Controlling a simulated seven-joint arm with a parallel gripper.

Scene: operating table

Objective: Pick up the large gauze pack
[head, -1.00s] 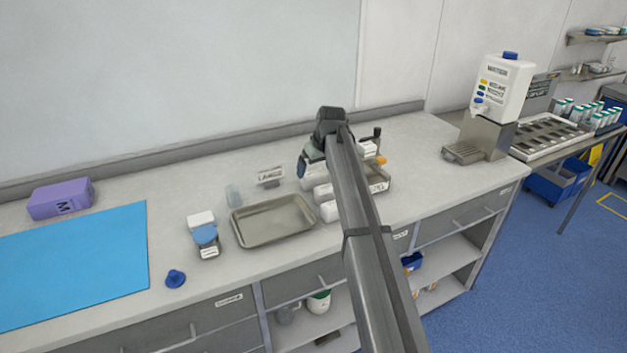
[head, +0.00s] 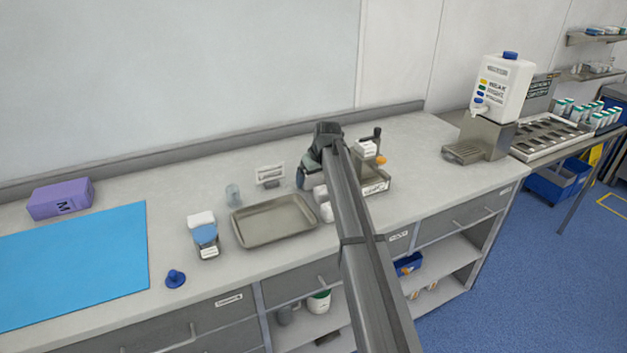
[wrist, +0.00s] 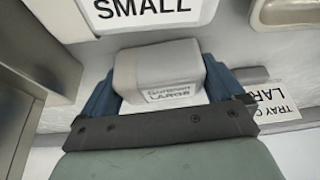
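The large gauze pack (wrist: 160,72) is a pale grey-white block with a label reading LARGE, seen in the wrist view. My gripper (wrist: 157,80) has its blue fingers wide apart, one on each side of the pack. The fingers are very near the pack's sides; whether they touch it is hard to tell. In the head view my gripper (head: 303,178) is low over the counter, right of the empty metal tray. There my arm hides most of the pack.
An empty metal tray (head: 237,232) lies left of my gripper. A SMALL label (wrist: 143,8) and a TRAY label (wrist: 283,103) flank the pack.

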